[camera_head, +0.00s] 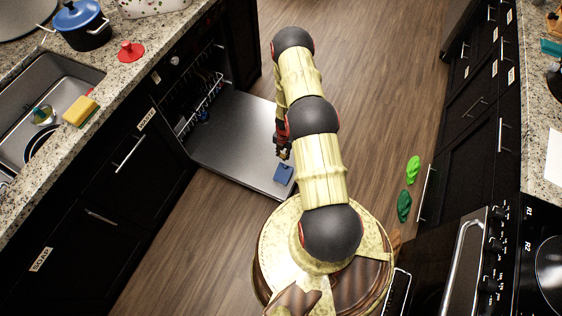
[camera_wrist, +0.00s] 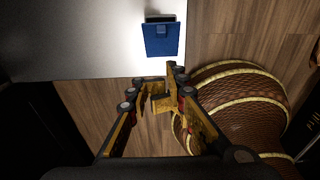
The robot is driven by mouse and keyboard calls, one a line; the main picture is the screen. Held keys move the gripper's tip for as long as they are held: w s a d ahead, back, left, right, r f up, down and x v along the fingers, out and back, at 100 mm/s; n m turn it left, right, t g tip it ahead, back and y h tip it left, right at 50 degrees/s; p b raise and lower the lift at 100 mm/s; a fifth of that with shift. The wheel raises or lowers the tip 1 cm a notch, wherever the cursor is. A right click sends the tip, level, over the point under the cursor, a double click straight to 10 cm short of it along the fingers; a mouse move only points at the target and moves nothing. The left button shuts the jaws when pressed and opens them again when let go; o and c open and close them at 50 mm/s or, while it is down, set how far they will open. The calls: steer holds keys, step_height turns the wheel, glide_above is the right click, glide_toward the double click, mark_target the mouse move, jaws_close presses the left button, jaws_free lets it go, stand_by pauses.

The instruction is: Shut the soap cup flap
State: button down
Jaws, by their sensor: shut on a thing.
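The blue soap cup flap (camera_wrist: 162,39) lies on the open, pale dishwasher door (camera_wrist: 75,45) near its edge in the wrist view. It has a small dark tab in its middle. A dark slot shows at its far end, so the flap appears folded open. It also shows as a small blue square in the head view (camera_head: 284,173). My gripper (camera_wrist: 153,79) has its fingertips just short of the flap's near edge in the wrist view. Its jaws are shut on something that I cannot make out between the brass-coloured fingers. In the head view my gripper (camera_head: 284,152) is above the door, partly hidden by my arm.
The dishwasher rack (camera_head: 200,105) is inside the cabinet at the left. The counter holds a sink (camera_head: 65,80), sponge (camera_head: 80,111) and blue-lidded pot (camera_head: 82,30). Green items (camera_head: 404,205) lie on the wooden floor by the right cabinets. Floor beyond the door is clear.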

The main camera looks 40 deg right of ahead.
steer(key=b, duration=0.4)
glide_above(283, 171)
steer(key=a, duration=0.2)
step_height(283, 171, down, 9)
steer(key=f, duration=0.1)
steer(key=d+f+b, duration=0.1)
steer(key=shift+s+d+f, duration=0.15)
steer(key=shift+d+f, duration=0.15)
steer(key=shift+f, duration=0.05)
steer(key=shift+d+f+b, duration=0.2)
steer(key=shift+f+b, duration=0.1)
steer(key=shift+f, duration=0.05)
